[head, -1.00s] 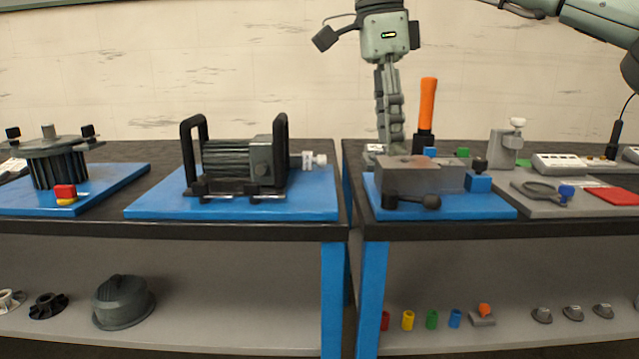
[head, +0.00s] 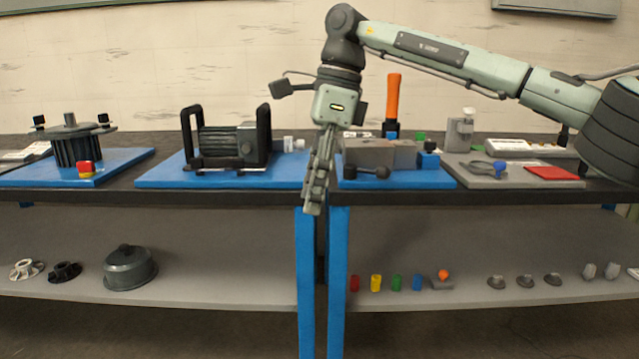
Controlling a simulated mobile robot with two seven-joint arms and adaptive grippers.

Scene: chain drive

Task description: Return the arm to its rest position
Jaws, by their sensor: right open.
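My right arm (head: 440,52) comes in from the right in the head view, and its elbow-like bend stands high over the middle of the benches. My right gripper (head: 313,205) hangs pointing down in front of the bench edge, near the gap between the two benches. Its fingers are seen nearly edge-on, with nothing visible held in them. It is open. My left gripper is not in view.
A motor with black handles (head: 228,142) sits on a blue plate left of the gripper. A grey block (head: 368,154) and an orange-handled tool (head: 393,98) are right of it. Coloured sleeves (head: 396,282) and a grey cover (head: 130,268) rest on the lower shelf.

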